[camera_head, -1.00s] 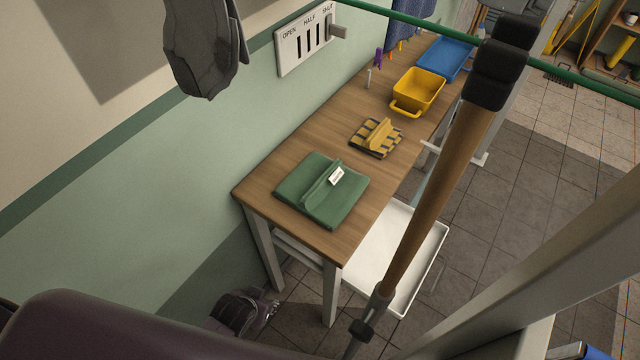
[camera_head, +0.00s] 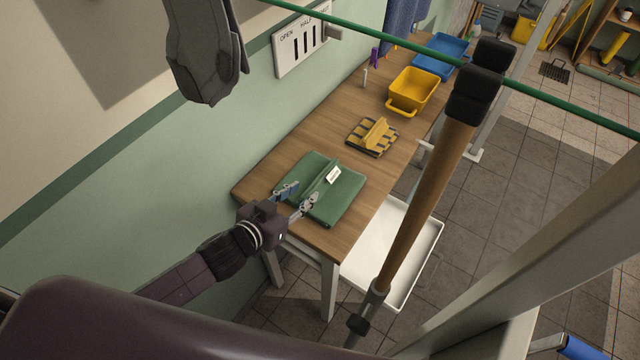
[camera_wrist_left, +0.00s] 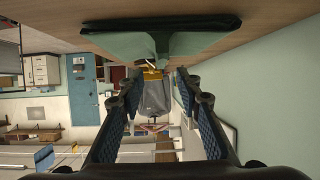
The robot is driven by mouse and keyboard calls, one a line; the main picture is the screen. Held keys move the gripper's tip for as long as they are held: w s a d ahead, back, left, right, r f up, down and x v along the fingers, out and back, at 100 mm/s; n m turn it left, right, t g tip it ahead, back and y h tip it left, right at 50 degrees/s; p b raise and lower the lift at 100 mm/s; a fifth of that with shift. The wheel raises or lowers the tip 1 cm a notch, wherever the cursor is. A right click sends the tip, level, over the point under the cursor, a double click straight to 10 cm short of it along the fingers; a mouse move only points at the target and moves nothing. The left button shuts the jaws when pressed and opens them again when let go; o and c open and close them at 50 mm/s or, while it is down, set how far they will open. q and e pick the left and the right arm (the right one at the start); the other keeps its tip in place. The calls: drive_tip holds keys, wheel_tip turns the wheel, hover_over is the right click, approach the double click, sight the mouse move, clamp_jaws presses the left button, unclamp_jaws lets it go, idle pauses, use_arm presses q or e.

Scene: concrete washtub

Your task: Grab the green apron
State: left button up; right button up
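The green apron (camera_head: 338,200) lies folded on the near end of the wooden table, with a raised fold along its middle and a white label on it. My left gripper (camera_head: 297,194) is open at the apron's near-left edge, its fingers pointing along the raised fold. In the left wrist view the picture is upside down; the apron (camera_wrist_left: 190,43) hangs from the top, and the open left gripper (camera_wrist_left: 155,88) has its two fingers spread wide with the fold ahead between them. I cannot tell whether the fingers touch the cloth.
On the table (camera_head: 285,148) behind the apron lie a yellow-and-dark striped cloth (camera_head: 373,137), a yellow tub (camera_head: 413,91) and a blue tray (camera_head: 444,56). A wooden-handled pole (camera_head: 430,195) crosses in front on the right. A green bar (camera_head: 400,42) spans above. The wall is close on the left.

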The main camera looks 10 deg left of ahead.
sight(320, 177)
use_arm(q)
drive_tip(key=shift+w+d, duration=0.15)
drive_tip(key=shift+w, duration=0.3)
drive_tip(key=shift+p+x, duration=0.3)
drive_tip(key=shift+x, duration=0.85)
drive_tip(key=p+x, duration=0.1)
drive_tip(key=x, duration=0.3)
drive_tip(key=shift+w+r, duration=0.1)
drive_tip(key=shift+r, duration=0.05)
drive_tip(key=shift+w+d+f, duration=0.1)
drive_tip(key=shift+w+f, duration=0.2)
drive_tip(key=shift+w, duration=0.15)
use_arm(e)
drive_tip(key=shift+s+d+r, duration=0.1)
drive_tip(key=shift+s+r, duration=0.5)
drive_tip(key=shift+r, duration=0.25)
use_arm(q)
clamp_jaws()
drive_tip(key=shift+r, duration=0.1)
